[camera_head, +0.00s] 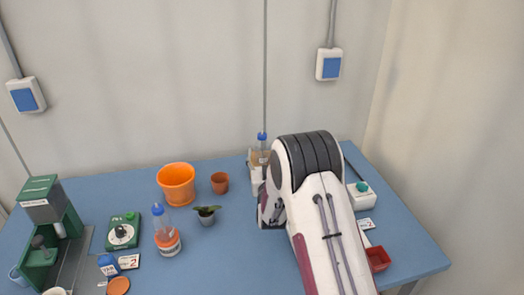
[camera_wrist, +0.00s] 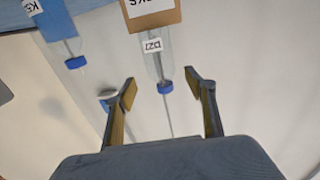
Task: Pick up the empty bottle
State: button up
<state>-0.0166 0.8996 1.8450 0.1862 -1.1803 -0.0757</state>
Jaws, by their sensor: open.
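A clear bottle with a blue cap stands at the back of the table, its cap (camera_head: 262,137) showing above a tan box (camera_head: 259,158). In the wrist view a clear bottle (camera_wrist: 153,64) tagged like "DZ7" has its blue cap in line with the gap between my fingers; I cannot tell its depth. A second blue-capped bottle (camera_wrist: 58,30) is at upper left there. I cannot tell which bottle is empty. My gripper (camera_wrist: 160,86) is open; the arm hides it in the head view.
A large orange pot (camera_head: 176,186), a small terracotta pot (camera_head: 220,182) and a small plant pot (camera_head: 207,218) stand left of my arm. A green machine (camera_head: 45,225) is at far left. A red tray (camera_head: 378,259) and a white box (camera_head: 362,198) are at right.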

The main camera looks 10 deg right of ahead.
aim_at(263, 150)
jog(key=shift+w, duration=0.35)
jog(key=shift+w+d+f, duration=0.1)
jog(key=shift+w+f, duration=0.05)
jog(key=shift+w, duration=0.55)
jog(key=shift+w+d+f, duration=0.1)
jog(key=shift+w, duration=0.6)
jog(key=shift+w+d, duration=0.15)
jog(key=shift+w, duration=1.05)
jog(key=c, duration=1.1)
jog(key=shift+c, duration=0.2)
jog(key=shift+r, duration=0.1)
jog(key=shift+r, duration=4.95)
